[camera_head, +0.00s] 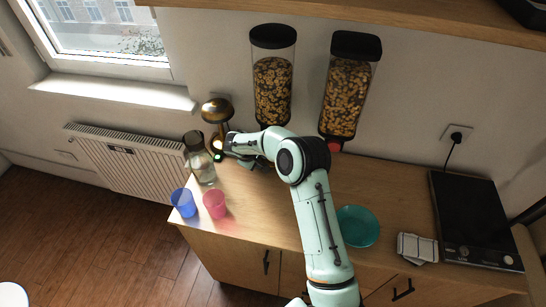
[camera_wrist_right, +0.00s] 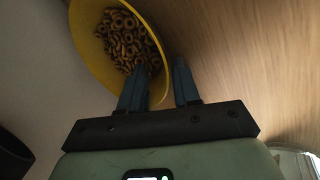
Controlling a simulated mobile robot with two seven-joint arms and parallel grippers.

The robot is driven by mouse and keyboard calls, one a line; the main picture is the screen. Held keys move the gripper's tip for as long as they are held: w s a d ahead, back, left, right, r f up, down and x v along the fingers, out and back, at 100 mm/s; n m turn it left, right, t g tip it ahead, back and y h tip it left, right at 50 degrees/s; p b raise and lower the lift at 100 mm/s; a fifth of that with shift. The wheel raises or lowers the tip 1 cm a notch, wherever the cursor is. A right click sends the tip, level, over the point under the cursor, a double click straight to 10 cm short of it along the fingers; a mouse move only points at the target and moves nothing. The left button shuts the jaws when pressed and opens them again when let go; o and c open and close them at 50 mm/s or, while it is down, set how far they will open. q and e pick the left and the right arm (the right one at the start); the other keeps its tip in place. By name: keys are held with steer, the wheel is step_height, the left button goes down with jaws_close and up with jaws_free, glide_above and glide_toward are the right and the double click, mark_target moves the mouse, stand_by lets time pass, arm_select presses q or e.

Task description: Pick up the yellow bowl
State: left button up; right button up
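The yellow bowl (camera_wrist_right: 82,35) shows in the right wrist view at the upper left, with brown cereal rings (camera_wrist_right: 125,40) inside it. My right gripper (camera_wrist_right: 159,66) has its fingers apart. The left finger overlaps the bowl in the picture, and the right finger is outside it, with the near rim between them. I cannot tell whether either finger touches the bowl. In the head view my right gripper (camera_head: 226,147) is at the back left of the counter, and the bowl cannot be made out there. My left gripper is not in view.
A glass jar (camera_head: 200,160), a lamp with a brass dome (camera_head: 217,109), a blue cup (camera_head: 184,202) and a pink cup (camera_head: 215,203) stand near the gripper. Two cereal dispensers (camera_head: 272,90) hang behind. A teal bowl (camera_head: 358,226), a cloth (camera_head: 417,247) and a hob (camera_head: 475,215) are right.

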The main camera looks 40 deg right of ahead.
jaws_close()
steer(key=shift+a, duration=0.15)
